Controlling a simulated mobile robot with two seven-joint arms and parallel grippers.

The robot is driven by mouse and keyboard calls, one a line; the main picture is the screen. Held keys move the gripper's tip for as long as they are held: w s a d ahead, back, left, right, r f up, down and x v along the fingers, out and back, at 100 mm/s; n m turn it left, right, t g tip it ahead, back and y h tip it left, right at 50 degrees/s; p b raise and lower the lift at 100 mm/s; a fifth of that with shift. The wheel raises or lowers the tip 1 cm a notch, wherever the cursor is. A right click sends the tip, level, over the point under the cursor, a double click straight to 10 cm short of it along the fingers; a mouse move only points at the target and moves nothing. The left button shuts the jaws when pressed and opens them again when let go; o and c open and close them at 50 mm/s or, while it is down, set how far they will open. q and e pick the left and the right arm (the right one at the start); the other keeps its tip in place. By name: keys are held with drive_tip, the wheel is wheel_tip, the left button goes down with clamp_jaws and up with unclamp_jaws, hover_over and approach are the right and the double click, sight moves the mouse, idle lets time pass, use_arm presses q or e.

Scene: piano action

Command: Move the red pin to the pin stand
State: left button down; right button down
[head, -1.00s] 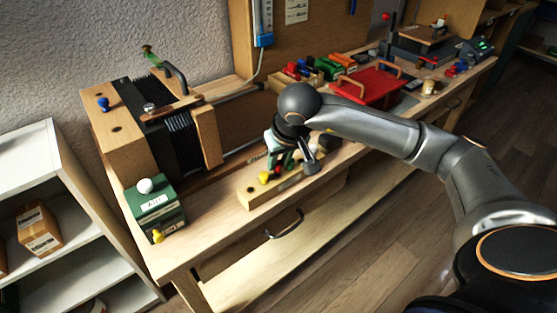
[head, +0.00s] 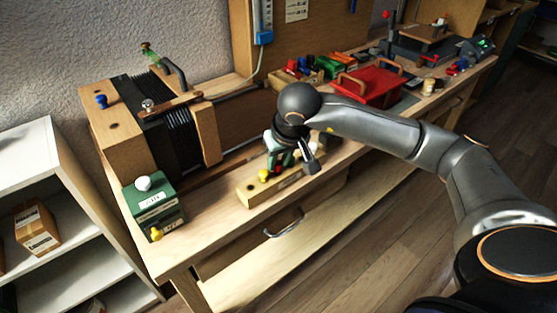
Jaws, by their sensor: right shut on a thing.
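The pin stand (head: 250,196) is a pale wooden block lying along the front part of the bench, with a yellow pin (head: 264,174) standing in its left part. My right gripper (head: 279,168) points down over the middle of this block, just right of the yellow pin. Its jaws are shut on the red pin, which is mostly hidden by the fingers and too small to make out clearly. I cannot tell whether the pin's lower end touches the stand. My left gripper is not in view.
A green box with a white knob (head: 153,205) stands at the bench's left front corner. A wooden case with black bellows (head: 168,130) is behind it. A red tray (head: 368,86) and several coloured parts lie to the back right.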

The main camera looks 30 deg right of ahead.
drive_tip(key=c, duration=0.6)
unclamp_jaws()
drive_tip(key=shift+c, duration=0.4)
drive_tip(key=shift+o, duration=0.9)
drive_tip(key=shift+f, duration=0.1)
drive_tip(key=shift+s, duration=0.1)
drive_tip(key=shift+r+p, duration=2.6)
drive_tip(key=shift+r, duration=1.3)
